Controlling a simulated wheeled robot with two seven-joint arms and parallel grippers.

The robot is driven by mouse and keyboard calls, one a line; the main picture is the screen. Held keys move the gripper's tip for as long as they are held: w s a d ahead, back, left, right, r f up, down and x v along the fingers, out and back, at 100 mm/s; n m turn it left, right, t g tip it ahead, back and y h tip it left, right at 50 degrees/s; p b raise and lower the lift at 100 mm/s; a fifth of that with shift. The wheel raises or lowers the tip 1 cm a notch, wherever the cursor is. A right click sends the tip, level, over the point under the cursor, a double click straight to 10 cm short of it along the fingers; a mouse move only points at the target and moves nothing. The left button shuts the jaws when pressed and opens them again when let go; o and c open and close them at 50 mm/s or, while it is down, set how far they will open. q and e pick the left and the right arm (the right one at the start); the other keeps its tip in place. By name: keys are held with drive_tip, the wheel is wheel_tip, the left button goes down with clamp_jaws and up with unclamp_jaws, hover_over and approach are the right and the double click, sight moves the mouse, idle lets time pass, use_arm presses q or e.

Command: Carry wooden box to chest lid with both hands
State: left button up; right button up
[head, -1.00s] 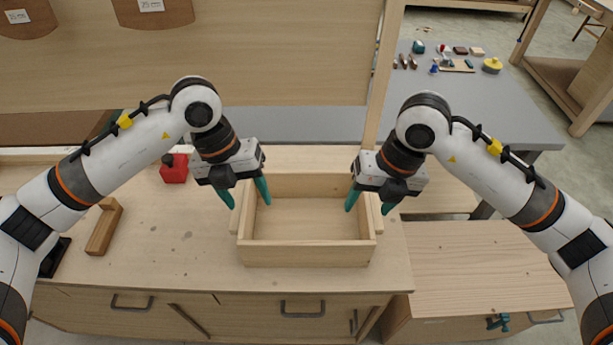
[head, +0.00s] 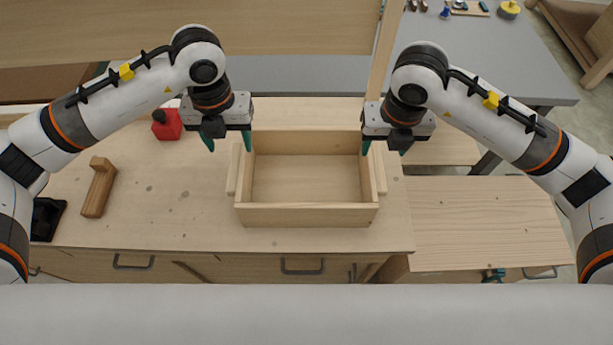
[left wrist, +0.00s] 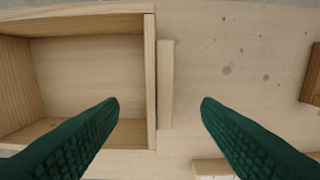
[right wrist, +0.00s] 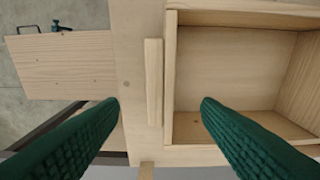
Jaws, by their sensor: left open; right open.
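The wooden box (head: 306,215) is an open, empty tray of light wood with a handle strip on each short side. It sits on the workbench and shows in the left wrist view (left wrist: 150,75) and the right wrist view (right wrist: 170,80). My left gripper (head: 228,142) is open above the left side; its green fingers straddle the left handle (left wrist: 167,85). My right gripper (head: 387,143) is open above the right side; its fingers straddle the right handle (right wrist: 153,80). Neither touches the box visibly. I cannot identify the chest lid with certainty.
A lower wooden surface (head: 480,225) is at the right. A grey table (head: 490,60) lies behind. An upright post (head: 385,50) rises behind the box.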

sight(237, 166)
use_arm(q)
wheel_tip(237, 166, down, 9)
drive_tip(key=shift+r, duration=0.2)
use_arm(e)
drive_tip(key=f, duration=0.5)
drive_tip(key=w+f, duration=0.1)
drive_tip(key=f, duration=0.2)
drive_tip(key=shift+f, duration=0.25)
use_arm(q)
drive_tip(key=c, duration=1.3)
use_arm(e)
drive_tip(key=c, duration=1.3)
use_arm(q)
clamp_jaws()
use_arm(e)
clamp_jaws()
drive_tip(key=shift+r, duration=0.1)
